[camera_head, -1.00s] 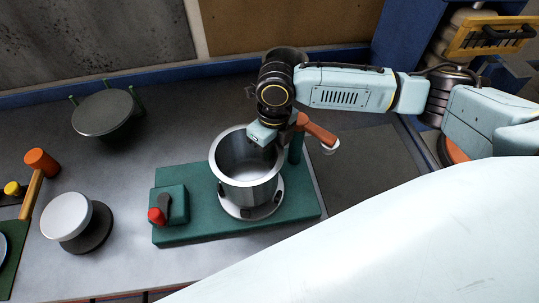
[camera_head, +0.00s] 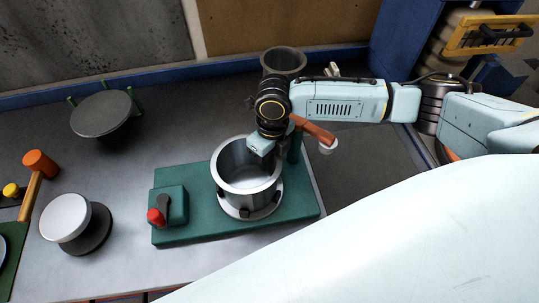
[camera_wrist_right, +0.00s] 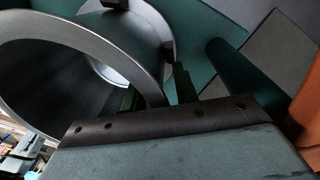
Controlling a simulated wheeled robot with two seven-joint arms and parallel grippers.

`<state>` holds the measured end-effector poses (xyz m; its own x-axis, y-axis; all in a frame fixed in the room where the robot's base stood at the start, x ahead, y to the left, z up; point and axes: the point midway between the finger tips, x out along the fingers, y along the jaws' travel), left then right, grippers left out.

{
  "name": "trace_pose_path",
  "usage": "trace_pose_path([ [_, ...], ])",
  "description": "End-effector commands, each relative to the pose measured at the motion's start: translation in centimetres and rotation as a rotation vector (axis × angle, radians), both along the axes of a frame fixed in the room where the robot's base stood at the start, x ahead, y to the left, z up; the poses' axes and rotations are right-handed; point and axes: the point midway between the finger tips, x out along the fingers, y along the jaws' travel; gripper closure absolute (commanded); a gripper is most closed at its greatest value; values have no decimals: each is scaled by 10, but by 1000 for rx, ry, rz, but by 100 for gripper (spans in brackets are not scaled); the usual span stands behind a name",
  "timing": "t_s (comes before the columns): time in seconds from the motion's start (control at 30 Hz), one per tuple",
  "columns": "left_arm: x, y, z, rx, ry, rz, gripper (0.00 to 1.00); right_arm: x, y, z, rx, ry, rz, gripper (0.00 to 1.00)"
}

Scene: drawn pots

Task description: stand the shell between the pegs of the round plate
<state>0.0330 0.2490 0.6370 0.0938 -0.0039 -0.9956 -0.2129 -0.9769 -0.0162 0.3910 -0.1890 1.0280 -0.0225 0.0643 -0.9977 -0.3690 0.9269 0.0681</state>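The shell (camera_head: 232,180) is an open-topped silver metal cylinder, upright over the round plate (camera_head: 232,211). The plate is pale, with several dark pegs around its edge, and lies on a green base (camera_head: 190,233). The shell's lower end appears within the ring of pegs; I cannot tell whether it rests fully on the plate. My right gripper (camera_head: 266,153) is at the shell's back-right rim. In the right wrist view its green fingers (camera_wrist_right: 157,92) are on either side of the shell wall (camera_wrist_right: 60,28), shut on it. My left gripper is not in view.
An orange-handled lever (camera_head: 313,130) on a green post stands close right of the shell. A red knob (camera_head: 156,216) sits on the base's left block. A grey cylinder (camera_head: 284,62) stands behind. A white-topped round item (camera_head: 66,217) and a pegged dark disc (camera_head: 101,113) are left.

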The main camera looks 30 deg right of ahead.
Motion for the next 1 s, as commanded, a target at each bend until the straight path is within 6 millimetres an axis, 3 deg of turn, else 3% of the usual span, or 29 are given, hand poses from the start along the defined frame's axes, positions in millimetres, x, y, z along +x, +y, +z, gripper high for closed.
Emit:
trace_pose_path([
  [0.23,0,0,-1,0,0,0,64,1,-1,19,1,-3,1,71],
  [0.5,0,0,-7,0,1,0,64,3,-5,77,1,-5,1,71],
  [0.7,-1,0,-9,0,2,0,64,3,-7,110,1,-3,0,71],
  [1.0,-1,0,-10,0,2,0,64,3,-8,124,0,0,-1,71],
])
